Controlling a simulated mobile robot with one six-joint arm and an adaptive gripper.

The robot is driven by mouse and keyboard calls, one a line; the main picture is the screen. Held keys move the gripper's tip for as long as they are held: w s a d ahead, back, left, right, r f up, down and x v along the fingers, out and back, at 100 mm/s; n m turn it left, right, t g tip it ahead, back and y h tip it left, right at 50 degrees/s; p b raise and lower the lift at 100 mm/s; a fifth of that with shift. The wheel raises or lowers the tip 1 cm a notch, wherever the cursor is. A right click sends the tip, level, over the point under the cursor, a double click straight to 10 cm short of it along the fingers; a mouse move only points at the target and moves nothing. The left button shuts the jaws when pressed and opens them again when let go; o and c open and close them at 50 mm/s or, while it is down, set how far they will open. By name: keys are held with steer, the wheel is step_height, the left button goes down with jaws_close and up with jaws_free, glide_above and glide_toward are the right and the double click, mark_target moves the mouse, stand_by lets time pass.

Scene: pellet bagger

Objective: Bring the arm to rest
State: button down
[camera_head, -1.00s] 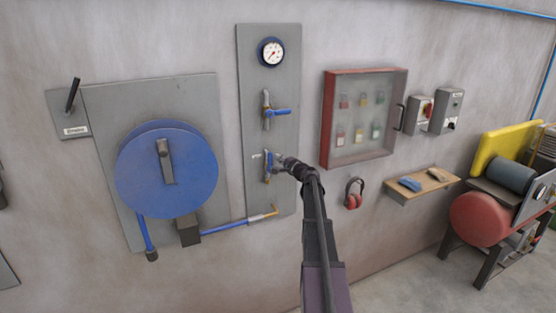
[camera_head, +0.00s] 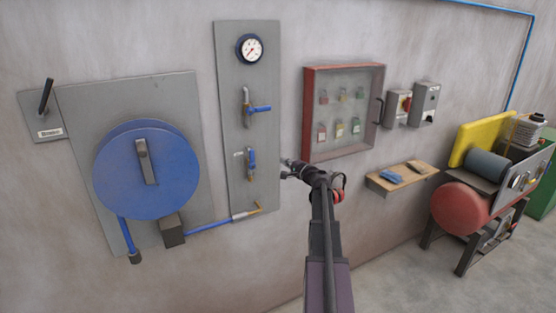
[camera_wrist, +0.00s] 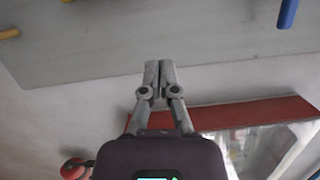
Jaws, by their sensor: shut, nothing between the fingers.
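My gripper (camera_head: 287,170) is in the head view, in front of the wall just right of the grey valve panel (camera_head: 233,70). It is apart from the lower blue valve handle (camera_head: 252,163). In the wrist view my gripper (camera_wrist: 160,66) has its fingertips together with nothing between them. My arm reaches up from the bottom of the head view and hides part of the red ear defenders (camera_head: 338,190).
A red-framed cabinet (camera_head: 308,115) with padlocks hangs right of the panel. A wooden shelf (camera_head: 405,180) is below it. A blue hose reel (camera_head: 120,175) is on the left. A machine with a red drum (camera_head: 458,207) stands at right.

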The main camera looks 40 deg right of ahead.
steer(key=shift+s, duration=0.25)
stand_by(0.5)
steer(key=s+a+f+n+g+y, duration=0.1)
steer(key=a+f+n+g+y, duration=0.3)
steer(key=a, duration=1.2)
steer(key=a+f+n+g+y, duration=0.1)
steer(key=a+f+n+g, duration=0.5)
steer(key=a, duration=1.1)
steer(key=s+a+f+n+g+h, duration=0.3)
steer(key=s+a+f+n+g, duration=0.1)
steer(key=s+a, duration=0.4)
steer(key=s+a+f+n+g+h, duration=0.3)
steer(key=s+a, duration=0.6)
steer(key=s, duration=0.3)
step_height(320, 180, down, 2)
steer(key=shift+a+n+g, duration=0.15)
steer(key=shift+n+g, duration=0.45)
steer(key=shift+n, duration=0.1)
